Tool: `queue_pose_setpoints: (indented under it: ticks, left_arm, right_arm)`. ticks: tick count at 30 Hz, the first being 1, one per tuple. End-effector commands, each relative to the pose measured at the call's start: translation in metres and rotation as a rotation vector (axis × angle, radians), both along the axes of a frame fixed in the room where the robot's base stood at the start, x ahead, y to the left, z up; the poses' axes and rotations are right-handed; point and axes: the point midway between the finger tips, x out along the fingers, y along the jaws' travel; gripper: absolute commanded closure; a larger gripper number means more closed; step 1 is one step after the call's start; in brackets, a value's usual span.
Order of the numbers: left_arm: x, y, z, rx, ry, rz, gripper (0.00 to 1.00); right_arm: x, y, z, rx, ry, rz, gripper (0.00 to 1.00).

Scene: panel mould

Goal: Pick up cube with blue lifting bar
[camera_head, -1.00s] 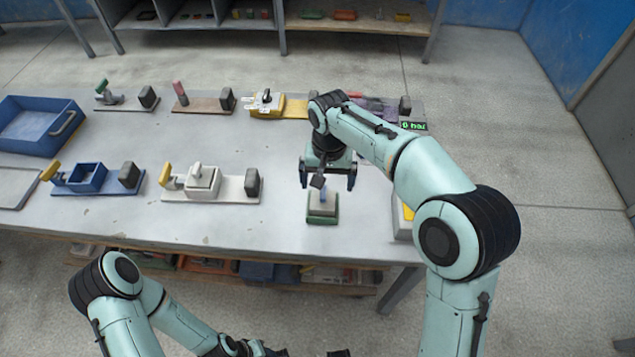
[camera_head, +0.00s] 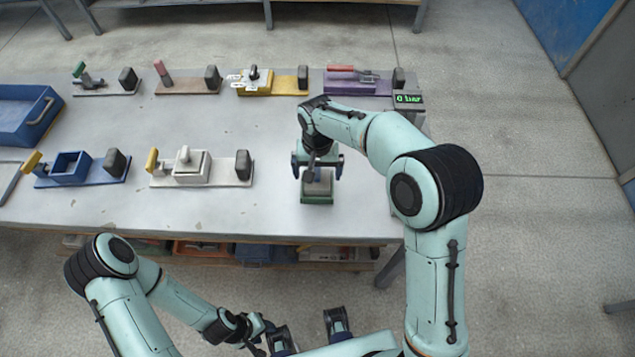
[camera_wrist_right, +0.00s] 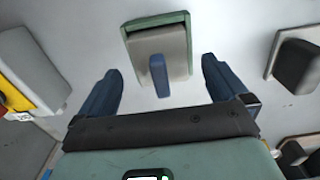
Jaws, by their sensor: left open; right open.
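The grey cube (camera_head: 318,186) sits in a shallow green tray (camera_head: 317,200) near the table's front edge, partly hidden by my right gripper. In the right wrist view the cube (camera_wrist_right: 176,52) carries an upright blue lifting bar (camera_wrist_right: 158,75), with the green tray (camera_wrist_right: 150,22) around it. My right gripper (camera_head: 317,170) is open just above the cube. In the right wrist view its fingers (camera_wrist_right: 160,82) stand on either side of the bar, with a gap on both sides. My left gripper (camera_head: 309,333) is open and empty in front of the table, low in the head view.
A white clamp fixture (camera_head: 218,178) and a blue one (camera_head: 97,176) stand left of the cube. Yellow (camera_head: 287,84) and purple (camera_head: 365,86) fixtures line the back, near a display reading 0 bar (camera_head: 408,99). A blue bin (camera_head: 18,118) is far left. The table between is bare.

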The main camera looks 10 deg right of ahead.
Motion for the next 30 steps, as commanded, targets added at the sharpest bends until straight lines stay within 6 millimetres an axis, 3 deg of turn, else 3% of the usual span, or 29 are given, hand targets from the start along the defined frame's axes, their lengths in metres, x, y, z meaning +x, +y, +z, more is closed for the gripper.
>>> queue_pose_setpoints:
  ticks: [6, 14, 20, 21, 30]
  left_arm:
    - [0.0, 0.0, -0.001, 0.0, 0.0, 0.0, 0.53]
    - [0.0, 0.0, -0.001, 0.0, 0.0, 0.0, 0.53]
    - [0.0, 0.0, -0.001, 0.0, 0.0, 0.0, 0.53]
    - [0.0, 0.0, -0.001, 0.0, 0.0, 0.0, 0.53]
    - [0.0, 0.0, -0.001, 0.0, 0.0, 0.0, 0.53]
  right_arm:
    - [0.0, -0.001, -0.029, 0.0, 0.002, -0.001, 0.0]
    - [0.001, 0.0, -0.031, 0.0, 0.0, -0.001, 0.0]
    - [0.001, 0.0, -0.031, 0.0, 0.0, 0.0, 0.62]
    - [0.001, 0.0, -0.031, 0.0, 0.0, 0.0, 0.66]
    - [0.001, 0.0, -0.025, 0.001, -0.003, 0.0, 0.66]
